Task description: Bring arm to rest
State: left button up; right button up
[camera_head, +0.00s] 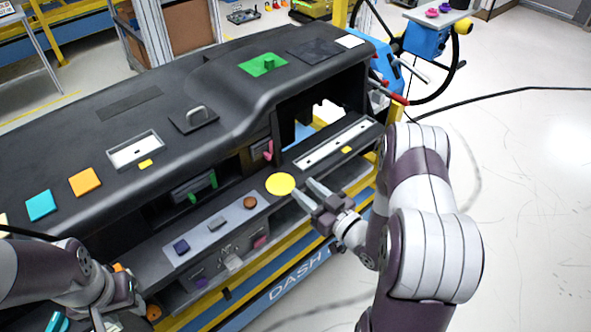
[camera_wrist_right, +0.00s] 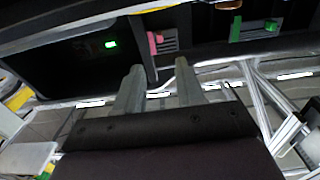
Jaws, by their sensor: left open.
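My right gripper (camera_head: 308,190) is in front of the dashboard module (camera_head: 75,135), just right of a flat yellow disc (camera_head: 280,184). Its two fingers stand apart with nothing between them. The right wrist view also shows the spread, empty fingers (camera_wrist_right: 158,82) pointing toward the dashboard's dark recesses. I cannot tell whether a fingertip touches the dashboard. My left gripper (camera_head: 108,318) is low at the left, open, and partly cut off by the bottom edge of the head view.
A lower panel (camera_head: 205,250) carries several small coloured parts. A pink lever (camera_head: 268,150) and green handles (camera_head: 203,186) sit in the recesses. A blue and yellow stand supports the dashboard. Open floor (camera_head: 520,190) lies to the right; a black cable crosses it.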

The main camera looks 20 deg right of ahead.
jog(key=s+d+f+m+g+h, duration=0.2)
jog(key=s+d+f+g+h, duration=0.1)
jog(key=f+g, duration=0.25)
jog(key=s+d+f+m+g+h, duration=0.1)
jog(key=s+d+f+g+h, duration=0.1)
jog(key=s+f+g+h, duration=0.25)
jog(key=s+a+r+m+g+y, duration=0.1)
jog(key=s+a+r+m+g, duration=0.1)
jog(key=s+a+r+g, duration=0.6)
jog(key=r, duration=0.1)
jog(key=a+r+t, duration=0.1)
jog(key=r, duration=0.1)
jog(key=a+r+n+t, duration=0.1)
jog(key=r, duration=0.1)
jog(key=shift+w+r, duration=0.25)
jog(key=shift+s, duration=0.15)
